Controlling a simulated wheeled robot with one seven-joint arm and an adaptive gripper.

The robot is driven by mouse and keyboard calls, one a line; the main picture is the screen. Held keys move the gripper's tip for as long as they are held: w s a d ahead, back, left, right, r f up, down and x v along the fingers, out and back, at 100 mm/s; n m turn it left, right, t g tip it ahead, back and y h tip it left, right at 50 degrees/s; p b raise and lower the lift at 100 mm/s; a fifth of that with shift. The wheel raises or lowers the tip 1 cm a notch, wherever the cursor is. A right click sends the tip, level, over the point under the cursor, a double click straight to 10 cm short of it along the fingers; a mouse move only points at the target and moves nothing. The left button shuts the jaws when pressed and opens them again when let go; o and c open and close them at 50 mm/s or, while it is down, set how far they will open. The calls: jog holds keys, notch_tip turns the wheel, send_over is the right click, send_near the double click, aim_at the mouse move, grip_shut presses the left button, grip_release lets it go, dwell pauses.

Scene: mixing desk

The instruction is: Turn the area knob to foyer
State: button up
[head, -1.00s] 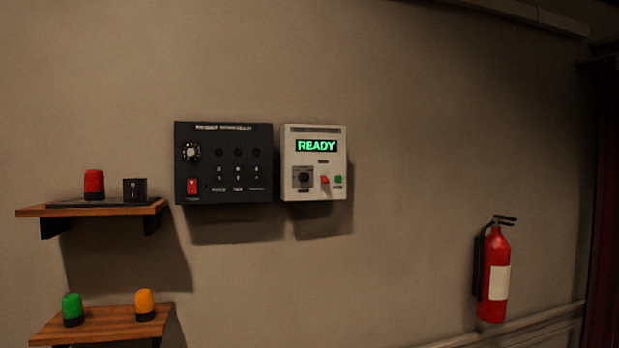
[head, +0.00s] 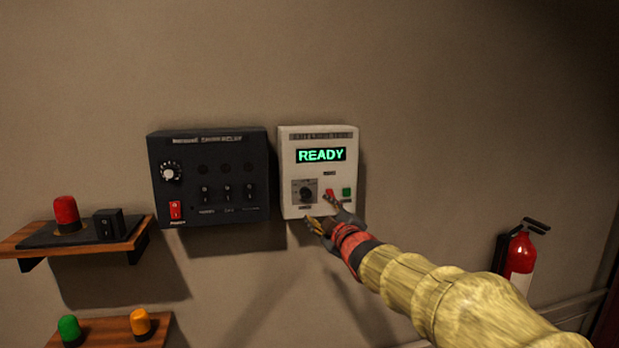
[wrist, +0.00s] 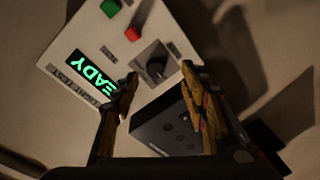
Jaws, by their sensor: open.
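The white control box (head: 286,165) hangs on the wall, its green display reading READY. A black knob (head: 306,193) sits on a grey plate at its lower left; its label is too small to read. In the wrist view the knob (wrist: 156,68) shows ahead, between and beyond the two fingers. My gripper (head: 322,212) is at the lower edge of the white box, just below and right of the knob. In the wrist view my gripper (wrist: 163,90) is open and empty, its fingers apart from the knob.
A black panel (head: 185,215) with a dial and several switches hangs to the left. Shelves (head: 130,245) with lamps are further left; a fire extinguisher (head: 522,255) is at right.

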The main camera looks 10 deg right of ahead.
aim_at(308, 195)
jog(key=shift+n, duration=0.4)
jog(key=w, duration=0.3)
jog(key=w+a+r+p, duration=0.1)
jog(key=w, duration=0.1)
jog(key=w+p, duration=0.1)
jog(key=w, duration=0.2)
jog(key=shift+w+a+r, duration=0.2)
jog(key=shift+w, duration=0.15)
grip_shut()
